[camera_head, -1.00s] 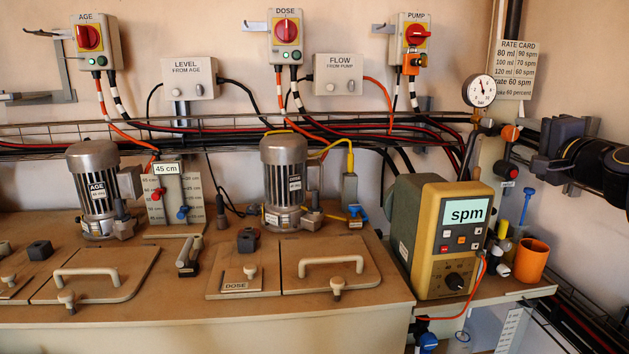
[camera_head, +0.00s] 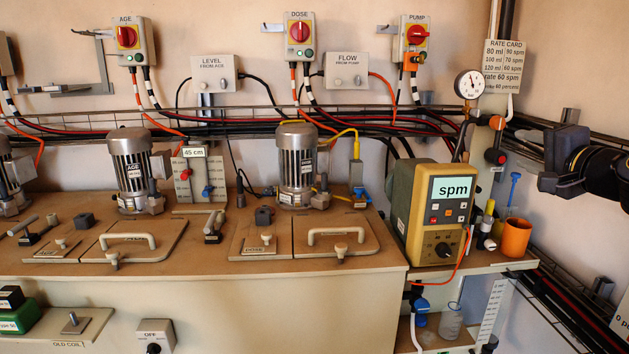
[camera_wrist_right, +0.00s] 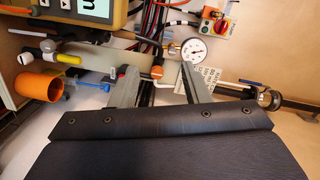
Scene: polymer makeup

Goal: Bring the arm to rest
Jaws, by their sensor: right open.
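My right gripper (camera_head: 560,158) is at the right in the head view, raised in front of the right wall and clear of the bench. In the right wrist view its two grey fingers (camera_wrist_right: 161,85) stand apart with nothing held between them. Beyond them show a pressure gauge (camera_wrist_right: 193,50), an orange-topped valve and part of the rate card. The far ends of the fingers overlap these things in the picture, and I cannot tell the distance. My left gripper is in neither view.
The yellow-fronted pump (camera_head: 437,215), reading "spm", stands at the bench's right end. An orange cup (camera_head: 515,238) sits beside it, below and left of my right gripper. The gauge (camera_head: 469,85) and rate card (camera_head: 505,72) are behind. Cable racks run along the right wall.

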